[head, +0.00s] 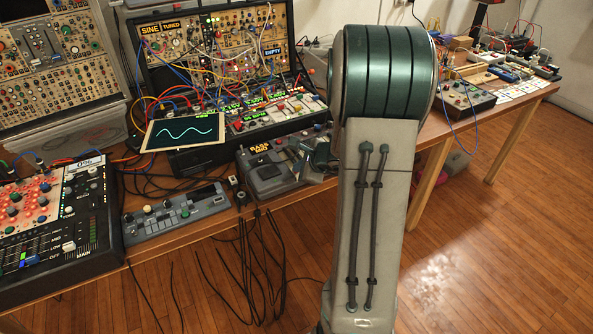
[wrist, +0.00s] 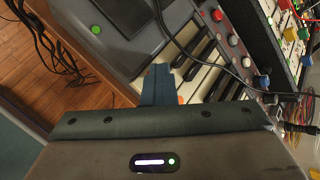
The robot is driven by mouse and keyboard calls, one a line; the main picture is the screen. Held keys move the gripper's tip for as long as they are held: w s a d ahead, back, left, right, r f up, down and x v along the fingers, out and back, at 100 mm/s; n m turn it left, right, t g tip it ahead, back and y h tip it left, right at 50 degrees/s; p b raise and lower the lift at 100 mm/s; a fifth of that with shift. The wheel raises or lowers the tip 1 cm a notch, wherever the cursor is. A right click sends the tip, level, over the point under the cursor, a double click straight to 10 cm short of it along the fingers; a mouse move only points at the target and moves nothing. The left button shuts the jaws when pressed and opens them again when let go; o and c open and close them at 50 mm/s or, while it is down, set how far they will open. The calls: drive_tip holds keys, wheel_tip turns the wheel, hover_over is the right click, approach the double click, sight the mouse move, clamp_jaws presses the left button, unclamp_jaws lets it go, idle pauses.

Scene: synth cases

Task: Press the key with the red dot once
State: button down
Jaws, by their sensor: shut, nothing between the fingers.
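I cannot tell whether the fingertips touch a key. In the head view my arm hides most of the keys.
A dark cable (wrist: 180,38) runs over the keys in the wrist view. A tablet with a wave (head: 186,132) and a patched synth case (head: 215,50) stand behind the unit. A small grey controller (head: 178,212) lies to its left. Loose cables hang off the front edge.

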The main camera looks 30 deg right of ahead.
drive_tip(key=shift+s+a+f, duration=0.1)
drive_tip(key=shift+s+f, duration=0.05)
drive_tip(key=shift+f, duration=0.3)
drive_tip(key=shift+w+r+p, duration=0.2)
drive_tip(key=shift+r+p, duration=0.4)
drive_tip(key=shift+r, duration=0.4)
drive_tip(key=shift+r+p, duration=1.95)
drive_tip(key=shift+r, duration=0.65)
